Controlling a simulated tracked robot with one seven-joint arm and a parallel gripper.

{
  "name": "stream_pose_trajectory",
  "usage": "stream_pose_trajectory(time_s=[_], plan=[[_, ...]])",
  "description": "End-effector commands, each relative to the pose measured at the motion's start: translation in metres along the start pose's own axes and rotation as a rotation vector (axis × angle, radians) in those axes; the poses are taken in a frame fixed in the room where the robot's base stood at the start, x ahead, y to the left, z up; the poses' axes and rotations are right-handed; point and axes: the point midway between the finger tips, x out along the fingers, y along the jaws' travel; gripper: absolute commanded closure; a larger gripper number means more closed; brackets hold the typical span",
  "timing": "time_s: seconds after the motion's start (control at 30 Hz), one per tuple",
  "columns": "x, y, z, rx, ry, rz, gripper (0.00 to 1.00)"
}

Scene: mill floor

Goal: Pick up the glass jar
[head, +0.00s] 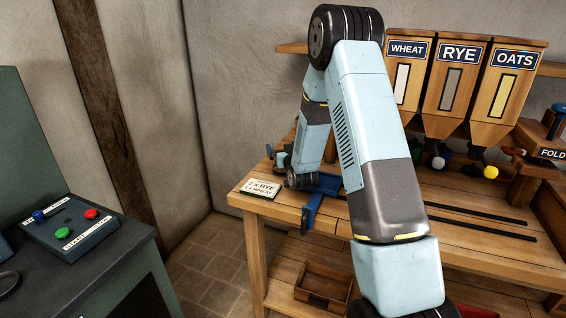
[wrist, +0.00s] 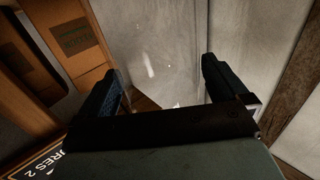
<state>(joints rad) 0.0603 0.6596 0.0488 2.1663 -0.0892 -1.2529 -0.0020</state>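In the wrist view my gripper (wrist: 161,66) has its two dark fingers set wide apart. Faint bright glints and a pale, see-through shape (wrist: 149,64) show between the fingers against the grey wall. This looks like the glass jar, but its outline is too faint to be sure, and I cannot see contact with either finger. In the head view the end of my arm is low over the left end of the bench, partly hidden by my arm links. I cannot make out the jar there.
Wheat, rye (head: 455,88) and oats hoppers hang above the wooden bench (head: 465,199) at the right. An order card (head: 261,188) and a blue slide part (head: 313,208) are at its left end. A button console (head: 72,228) stands left, across a floor gap.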

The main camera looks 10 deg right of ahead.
Motion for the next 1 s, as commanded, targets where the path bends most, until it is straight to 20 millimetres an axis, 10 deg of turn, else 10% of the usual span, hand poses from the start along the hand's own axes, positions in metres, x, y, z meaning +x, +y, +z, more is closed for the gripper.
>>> stream_pose_trajectory(time_s=[0.77,1.0], plan=[[-0.0002,-0.0005,-0.0002,0.0,0.0,-0.001,0.75],[-0.0001,-0.0006,-0.0013,0.0,0.002,-0.001,0.75]])
